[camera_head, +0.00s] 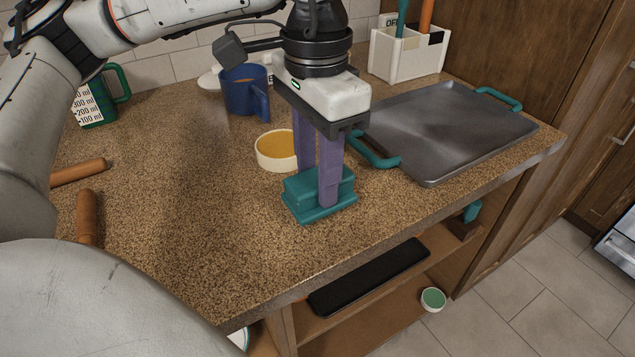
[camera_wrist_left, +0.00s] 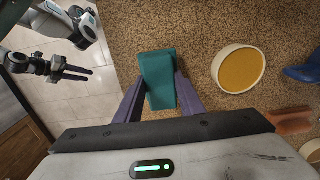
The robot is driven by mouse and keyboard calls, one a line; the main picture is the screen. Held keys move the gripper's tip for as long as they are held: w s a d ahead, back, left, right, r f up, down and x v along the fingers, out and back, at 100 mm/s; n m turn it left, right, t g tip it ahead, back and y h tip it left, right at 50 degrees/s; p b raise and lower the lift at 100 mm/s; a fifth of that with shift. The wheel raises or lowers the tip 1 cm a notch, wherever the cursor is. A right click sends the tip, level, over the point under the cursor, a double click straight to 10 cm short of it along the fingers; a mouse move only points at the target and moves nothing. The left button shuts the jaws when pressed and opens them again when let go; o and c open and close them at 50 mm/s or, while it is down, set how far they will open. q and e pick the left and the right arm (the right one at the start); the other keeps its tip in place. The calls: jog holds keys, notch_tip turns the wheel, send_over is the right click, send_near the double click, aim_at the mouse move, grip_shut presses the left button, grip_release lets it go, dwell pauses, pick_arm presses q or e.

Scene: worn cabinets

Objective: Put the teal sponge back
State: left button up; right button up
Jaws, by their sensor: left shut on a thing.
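The teal sponge (camera_head: 318,196) is a block at the front edge side of the speckled counter, seen with a wider, lower teal part at its base. My left gripper (camera_head: 318,190) points down with its two purple fingers on either side of the block and is shut on it. In the left wrist view the sponge (camera_wrist_left: 158,78) lies between the fingertips (camera_wrist_left: 157,92). The sponge looks to be at or just above the counter; I cannot tell if it touches. A dark gripper, likely my right one (camera_wrist_left: 68,70), shows small at the upper left of the wrist view, its opening unclear.
A cream bowl with yellow contents (camera_head: 277,150) stands just behind the sponge, with a blue mug (camera_head: 245,90) beyond. A grey tray with teal handles (camera_head: 450,125) lies to the right. A white caddy (camera_head: 408,55) stands behind it.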

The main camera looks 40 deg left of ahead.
pick_arm(q)
jog(key=shift+f, duration=1.05)
jog(key=shift+f, duration=0.1)
jog(key=shift+f+b, duration=0.15)
jog(key=shift+b, duration=0.15)
jog(key=o, duration=0.9)
jog(key=shift+o, duration=0.2)
notch_tip(320, 180, up, 13)
jog(key=p, duration=0.1)
jog(key=shift+f+p, duration=0.2)
jog(key=shift+p, duration=0.15)
